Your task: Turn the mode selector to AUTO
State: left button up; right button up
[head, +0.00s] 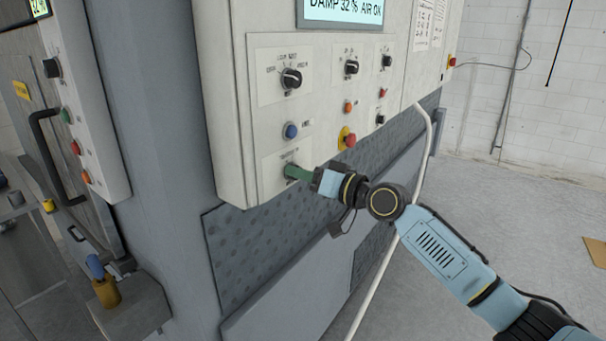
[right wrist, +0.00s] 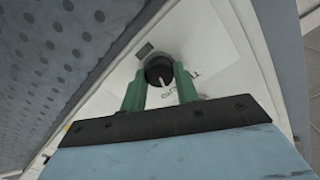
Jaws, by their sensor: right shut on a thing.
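My right gripper (head: 289,171) reaches the white control panel (head: 235,150) from the right in the head view. Its green fingers are at the lower-left plate (head: 272,166), and they hide the knob there. In the right wrist view the right gripper (right wrist: 159,74) has a finger on either side of a round black selector knob (right wrist: 158,67) and is shut on it. A white pointer mark on the knob points toward the bottom of that view, slightly right. The plate lettering (right wrist: 180,88) is upside down and partly covered, so I cannot read the setting. My left gripper is not in view.
Above are a blue button (head: 291,131), a red button on yellow (head: 347,138) and a large black knob (head: 291,79). A display (head: 343,9) reads "DAMP 32 % AIR OK". A pale hose (head: 427,150) hangs at the right. Open floor (head: 520,200) lies beyond my arm.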

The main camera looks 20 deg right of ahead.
jog(key=o, duration=1)
jog(key=shift+c, duration=0.2)
jog(key=b+v, duration=0.3)
jog(key=v, duration=1)
jog(key=shift+s, duration=0.2)
jog(key=shift+d+f, duration=0.1)
jog(key=shift+f, duration=0.05)
